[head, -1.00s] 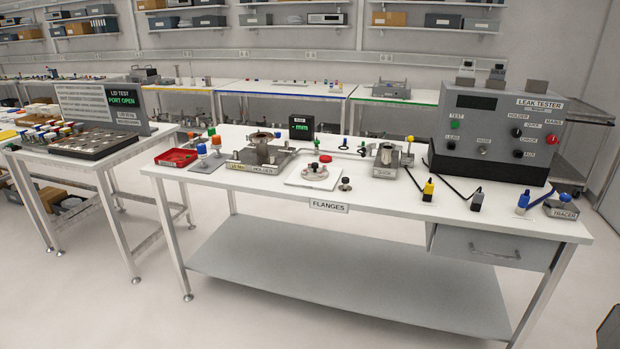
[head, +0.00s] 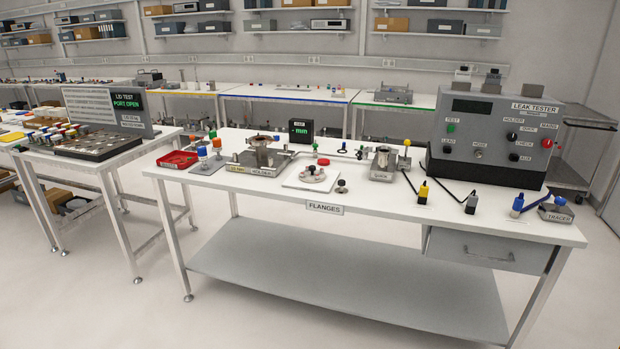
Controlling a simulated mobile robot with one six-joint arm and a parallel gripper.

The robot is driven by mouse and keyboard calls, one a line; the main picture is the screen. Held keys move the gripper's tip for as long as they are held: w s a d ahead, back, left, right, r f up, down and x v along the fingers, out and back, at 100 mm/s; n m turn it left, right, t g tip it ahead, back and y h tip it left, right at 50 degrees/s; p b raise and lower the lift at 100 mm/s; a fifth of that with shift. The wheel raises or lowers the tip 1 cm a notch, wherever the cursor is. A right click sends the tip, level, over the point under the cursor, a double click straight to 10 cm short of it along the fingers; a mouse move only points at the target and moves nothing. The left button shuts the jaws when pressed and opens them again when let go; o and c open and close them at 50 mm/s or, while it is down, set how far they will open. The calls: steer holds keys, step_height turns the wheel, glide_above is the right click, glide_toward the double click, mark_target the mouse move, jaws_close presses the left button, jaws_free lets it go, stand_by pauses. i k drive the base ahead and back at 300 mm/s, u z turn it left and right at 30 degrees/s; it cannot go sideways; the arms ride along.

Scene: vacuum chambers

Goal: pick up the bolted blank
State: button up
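On the white bench labelled FLANGES in the head view, a white square mat (head: 292,184) carries a round pale metal disc (head: 313,175) with small knobs or bolts on it. This may be the bolted blank, but it is too small to be sure. A small dark, knob-like piece (head: 342,187) stands just right of the mat. Left of the mat sits a metal holder (head: 258,158) with a round opening and a label plate. My gripper is not in view.
A metal block (head: 384,164) and the leak tester (head: 493,138) with cables stand right. The bench's front strip is mostly clear. Another table (head: 82,162) stands left, with floor between.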

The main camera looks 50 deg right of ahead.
mark_target(309, 177)
steer(key=z, duration=0.1)
steer(key=i, duration=0.95)
steer(key=u, duration=0.05)
